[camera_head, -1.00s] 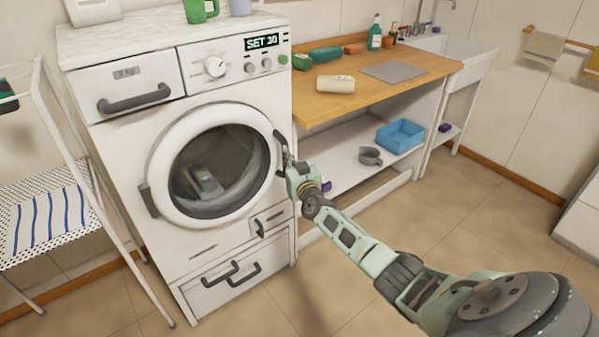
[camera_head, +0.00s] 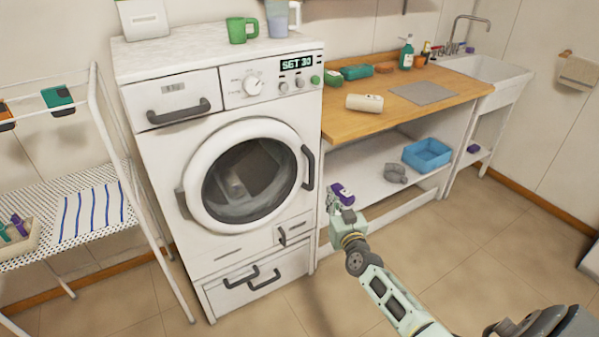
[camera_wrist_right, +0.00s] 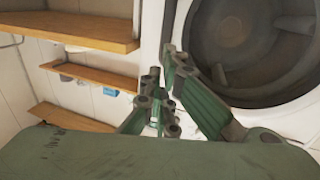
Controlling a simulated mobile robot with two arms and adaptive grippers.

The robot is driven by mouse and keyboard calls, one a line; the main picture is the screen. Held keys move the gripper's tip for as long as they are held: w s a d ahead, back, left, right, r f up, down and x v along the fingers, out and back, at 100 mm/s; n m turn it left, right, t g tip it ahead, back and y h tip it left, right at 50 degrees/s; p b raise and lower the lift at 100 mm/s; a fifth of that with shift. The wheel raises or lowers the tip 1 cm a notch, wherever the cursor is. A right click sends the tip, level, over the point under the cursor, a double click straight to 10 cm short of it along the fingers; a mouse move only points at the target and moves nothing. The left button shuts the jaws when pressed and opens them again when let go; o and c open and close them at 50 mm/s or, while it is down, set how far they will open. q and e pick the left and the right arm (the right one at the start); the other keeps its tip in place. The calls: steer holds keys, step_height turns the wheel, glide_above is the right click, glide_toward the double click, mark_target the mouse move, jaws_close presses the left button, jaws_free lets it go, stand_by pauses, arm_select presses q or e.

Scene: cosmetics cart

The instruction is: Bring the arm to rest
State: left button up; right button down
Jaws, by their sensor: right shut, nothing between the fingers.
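My right arm comes in from the lower right in the head view. Its gripper (camera_head: 337,204) is shut and empty, just right of the washing machine (camera_head: 160,228) and in front of the low shelf. In the right wrist view the green fingers (camera_wrist_right: 163,100) show close together with nothing held, and the machine's round door (camera_wrist_right: 190,50) is beyond them. The door is closed, with its dark handle (camera_head: 308,167) on the right side, apart from the gripper. My left gripper is not in view.
A wooden counter (camera_head: 350,125) with a white shelf (camera_head: 365,180) below stands on the right. A blue basket (camera_head: 428,152) and a purple item (camera_head: 344,194) are there. A white rack (camera_head: 145,225) stands at left. The tiled floor (camera_head: 465,235) is free at right.

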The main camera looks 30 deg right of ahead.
steer(key=s+a+f+n+g+y, duration=0.1)
steer(key=s+a+f+g, duration=0.25)
steer(key=s+f, duration=0.55)
steer(key=s+a+f+n+g+y, duration=0.15)
steer(key=s+a+f, duration=0.35)
steer(key=f, duration=0.8)
steer(key=s+a+f+n+g+y, duration=0.1)
steer(key=s+a+f+g+y, duration=0.2)
steer(key=s+f, duration=0.65)
steer(key=s+a+f+g, duration=0.2)
steer(key=s+f, duration=0.3)
steer(key=s, duration=0.5)
steer(key=s+a+f+n+g, duration=0.1)
steer(key=s+a+f+g, duration=0.2)
steer(key=s+f, duration=0.3)
steer(key=s+a+f+n+g, duration=0.1)
steer(key=s+a+f+g, duration=0.2)
steer(key=s, duration=1.3)
step_height(320, 180, down, 3)
steer(key=shift+s+a+r+h, duration=0.2)
steer(key=shift+a+h, duration=0.25)
steer(key=shift+a, duration=0.45)
